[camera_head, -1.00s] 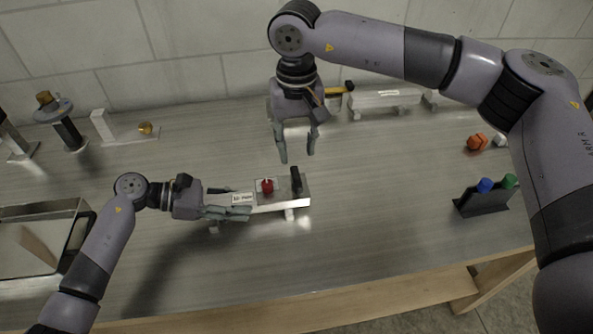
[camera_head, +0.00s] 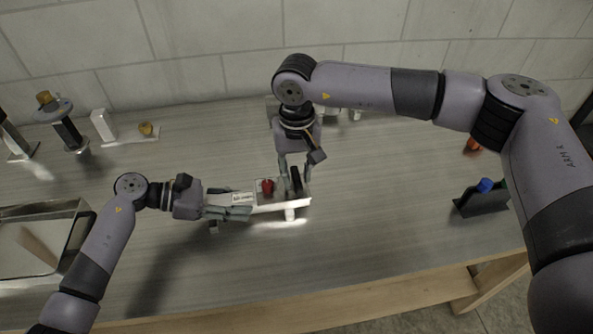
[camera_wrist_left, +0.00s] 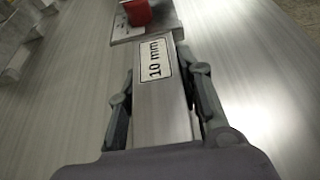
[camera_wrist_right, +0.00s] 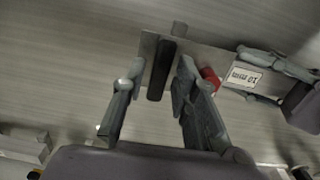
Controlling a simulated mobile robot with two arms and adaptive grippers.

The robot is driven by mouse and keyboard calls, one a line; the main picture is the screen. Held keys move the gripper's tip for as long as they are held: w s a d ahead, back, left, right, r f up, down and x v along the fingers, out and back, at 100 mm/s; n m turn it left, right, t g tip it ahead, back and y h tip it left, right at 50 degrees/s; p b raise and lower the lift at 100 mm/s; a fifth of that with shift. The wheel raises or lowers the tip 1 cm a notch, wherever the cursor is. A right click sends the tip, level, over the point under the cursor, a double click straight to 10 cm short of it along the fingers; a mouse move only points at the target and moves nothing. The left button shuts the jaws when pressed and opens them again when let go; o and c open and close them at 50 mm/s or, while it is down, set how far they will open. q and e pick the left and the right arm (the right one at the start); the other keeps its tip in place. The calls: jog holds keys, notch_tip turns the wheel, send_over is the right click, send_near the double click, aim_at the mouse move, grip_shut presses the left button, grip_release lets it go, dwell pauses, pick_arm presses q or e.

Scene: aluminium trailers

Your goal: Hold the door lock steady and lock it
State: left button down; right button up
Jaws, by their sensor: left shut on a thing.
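The door lock (camera_head: 268,208) is a metal bar and plate with a 10 mm label, a red knob (camera_head: 267,187) and an upright black handle (camera_head: 296,183). My left gripper (camera_head: 238,206) is shut on the bar, one finger on each side of the label, as the left wrist view (camera_wrist_left: 160,95) shows. My right gripper (camera_head: 296,170) points down over the lock's right end. In the right wrist view its open fingers (camera_wrist_right: 157,80) stand on either side of the black handle (camera_wrist_right: 161,72), with small gaps. The red knob (camera_wrist_right: 210,78) lies just outside one finger.
A metal tray (camera_head: 78,240) is at the left, and a dark holder (camera_head: 482,204) with a blue-topped item stands at the right. A stand with a round plate (camera_head: 55,113) is at the back left. The front middle of the table is clear.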

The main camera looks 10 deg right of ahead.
grip_shut()
jog(key=shift+m, duration=0.3)
jog(key=m, duration=0.3)
jog(key=shift+m, duration=0.4)
jog(key=m, duration=0.3)
jog(key=shift+m, duration=0.3)
jog(key=m, duration=0.5)
jog(key=shift+m, duration=2.4)
jog(key=shift+o, duration=1.3)
grip_release()
